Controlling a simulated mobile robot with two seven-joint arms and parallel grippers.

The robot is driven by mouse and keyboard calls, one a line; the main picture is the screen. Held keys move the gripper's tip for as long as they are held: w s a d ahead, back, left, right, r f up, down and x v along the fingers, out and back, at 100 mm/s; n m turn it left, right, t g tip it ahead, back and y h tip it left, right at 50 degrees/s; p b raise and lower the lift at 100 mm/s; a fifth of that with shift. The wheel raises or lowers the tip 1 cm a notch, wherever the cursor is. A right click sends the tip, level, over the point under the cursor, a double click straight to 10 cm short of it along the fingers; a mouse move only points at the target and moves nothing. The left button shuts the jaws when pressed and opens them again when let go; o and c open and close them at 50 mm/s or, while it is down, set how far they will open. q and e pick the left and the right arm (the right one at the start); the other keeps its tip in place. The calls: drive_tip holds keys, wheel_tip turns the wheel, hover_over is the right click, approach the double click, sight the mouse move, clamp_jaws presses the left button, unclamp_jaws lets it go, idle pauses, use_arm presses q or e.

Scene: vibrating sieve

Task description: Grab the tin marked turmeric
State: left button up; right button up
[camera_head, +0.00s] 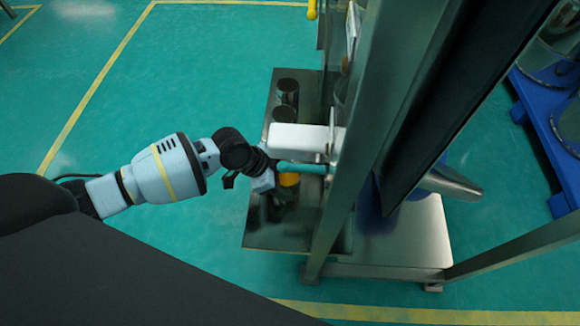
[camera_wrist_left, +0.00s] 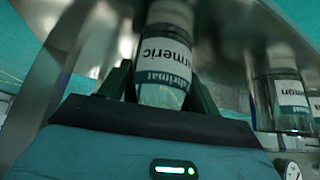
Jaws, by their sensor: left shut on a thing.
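The tin marked turmeric (camera_wrist_left: 166,50) is in the left wrist view, its white label upside down, with a blue-green band that is partly legible. My left gripper (camera_wrist_left: 163,92) has a finger on each side of it and is shut on it. The machine's frame and my gripper hide part of that tin. My right gripper is in neither view.
Another labelled tin ending in "mon" (camera_wrist_left: 292,98) stands to the right in the left wrist view. Dark tins (camera_head: 287,86) stand farther along the metal shelf (camera_head: 262,236). A white box-like part (camera_head: 298,139) and a steel post (camera_head: 372,125) are close to my gripper.

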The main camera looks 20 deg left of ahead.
use_arm(q)
drive_tip(key=shift+a+r, duration=0.1)
drive_tip(key=shift+r, duration=0.2)
drive_tip(key=s+a, duration=0.4)
drive_tip(key=a, duration=0.3)
drive_tip(key=s+a+p, duration=0.1)
drive_tip(key=s+a, duration=0.2)
drive_tip(key=a, duration=0.4)
drive_tip(key=shift+s+a+p, duration=0.2)
drive_tip(key=shift+s+p, duration=0.1)
drive_tip(key=shift+s, duration=0.05)
drive_tip(key=shift+s+a, duration=0.25)
drive_tip(key=shift+a, duration=0.35)
